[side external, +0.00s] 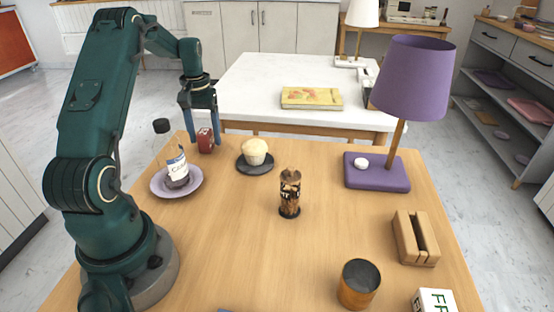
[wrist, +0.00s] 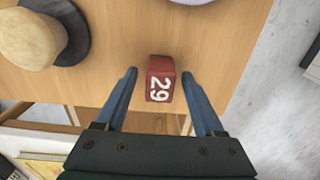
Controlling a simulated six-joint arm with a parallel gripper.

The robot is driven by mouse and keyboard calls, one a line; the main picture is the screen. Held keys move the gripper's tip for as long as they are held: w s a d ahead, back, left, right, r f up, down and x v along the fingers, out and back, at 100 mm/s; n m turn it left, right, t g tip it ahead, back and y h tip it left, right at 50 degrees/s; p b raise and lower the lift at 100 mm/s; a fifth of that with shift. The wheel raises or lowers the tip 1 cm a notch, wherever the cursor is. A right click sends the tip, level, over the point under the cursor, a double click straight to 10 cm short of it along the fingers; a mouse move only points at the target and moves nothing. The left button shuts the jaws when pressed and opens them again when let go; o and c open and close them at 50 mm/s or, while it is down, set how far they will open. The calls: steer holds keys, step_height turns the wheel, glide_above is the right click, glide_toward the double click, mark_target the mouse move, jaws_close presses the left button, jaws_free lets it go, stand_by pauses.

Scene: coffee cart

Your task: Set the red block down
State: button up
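The red block (side external: 205,140) rests on the wooden table near its far left edge. In the wrist view the red block (wrist: 160,79) shows a white "29" on one face. My gripper (side external: 205,142) points down over it with one finger on each side. In the wrist view my gripper (wrist: 159,74) is open, with a clear gap between each blue finger and the block. The fingers do not touch the block there.
A muffin on a dark coaster (side external: 243,168) stands right of the block. The wooden table (side external: 235,240) has free room in front.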

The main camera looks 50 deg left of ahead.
mark_target(204, 131)
step_height(204, 131, up, 12)
steer(key=w+d+r+m+t, duration=0.15)
steer(key=d+r, duration=0.25)
steer(key=d, duration=0.4)
steer(key=s+d+r+m+t+y, duration=0.1)
steer(key=d+r+m, duration=0.15)
steer(key=d, duration=0.75)
steer(key=s+d+f+m+t+h, duration=0.1)
steer(key=s+d+f+m+t, duration=0.2)
steer(key=s+d, duration=0.7)
steer(key=shift+d+f+m, duration=0.75)
steer(key=shift+f+m, duration=0.15)
steer(key=shift+m, duration=0.1)
steer(key=shift+s, duration=0.1)
